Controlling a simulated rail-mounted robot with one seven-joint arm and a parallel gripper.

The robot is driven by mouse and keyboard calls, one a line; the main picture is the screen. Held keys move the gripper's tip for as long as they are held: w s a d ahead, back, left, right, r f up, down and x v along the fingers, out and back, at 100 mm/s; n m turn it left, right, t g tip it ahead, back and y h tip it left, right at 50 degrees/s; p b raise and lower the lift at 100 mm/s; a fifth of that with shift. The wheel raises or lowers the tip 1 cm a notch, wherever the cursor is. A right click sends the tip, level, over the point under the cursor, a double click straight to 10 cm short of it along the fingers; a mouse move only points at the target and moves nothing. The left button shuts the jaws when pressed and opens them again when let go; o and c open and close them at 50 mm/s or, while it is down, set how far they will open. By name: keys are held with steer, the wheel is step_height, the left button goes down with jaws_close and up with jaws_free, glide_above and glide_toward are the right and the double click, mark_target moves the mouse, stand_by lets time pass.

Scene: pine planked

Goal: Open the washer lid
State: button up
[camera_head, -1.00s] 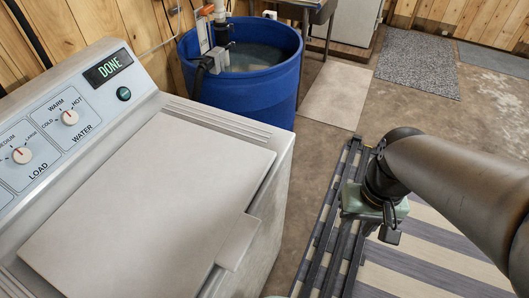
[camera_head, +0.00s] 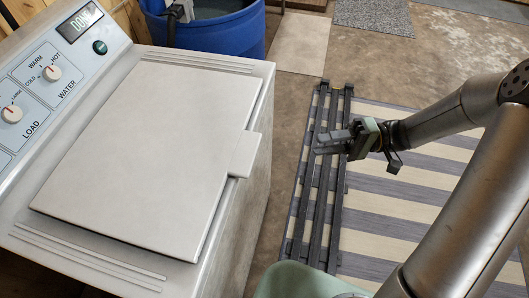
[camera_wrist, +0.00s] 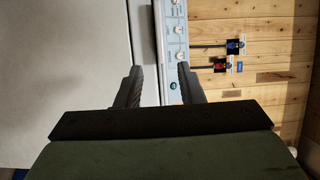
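The washer lid (camera_head: 155,145) is a pale grey flat panel lying shut on top of the washer (camera_head: 255,195). A tab handle (camera_head: 245,155) sticks out from its right edge. My gripper (camera_head: 318,143) is to the right of the handle, clear of the lid and pointing left toward the washer. In the wrist view, my gripper (camera_wrist: 158,78) has its two fingers apart with nothing between them. The lid (camera_wrist: 65,70) fills the left of that view, and the control panel (camera_wrist: 175,50) shows beyond the fingers.
A blue barrel (camera_head: 220,35) stands behind the washer. Dark rails (camera_head: 325,180) and a striped rug (camera_head: 410,200) lie on the floor to the right. Wooden walls stand behind. Space between the gripper and the handle looks clear.

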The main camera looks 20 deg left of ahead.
steer(key=p+x, duration=0.2)
steer(key=x, duration=1.3)
steer(key=shift+s+a, duration=0.15)
steer(key=shift+s, duration=0.05)
jaws_close()
steer(key=shift+w+r, duration=0.1)
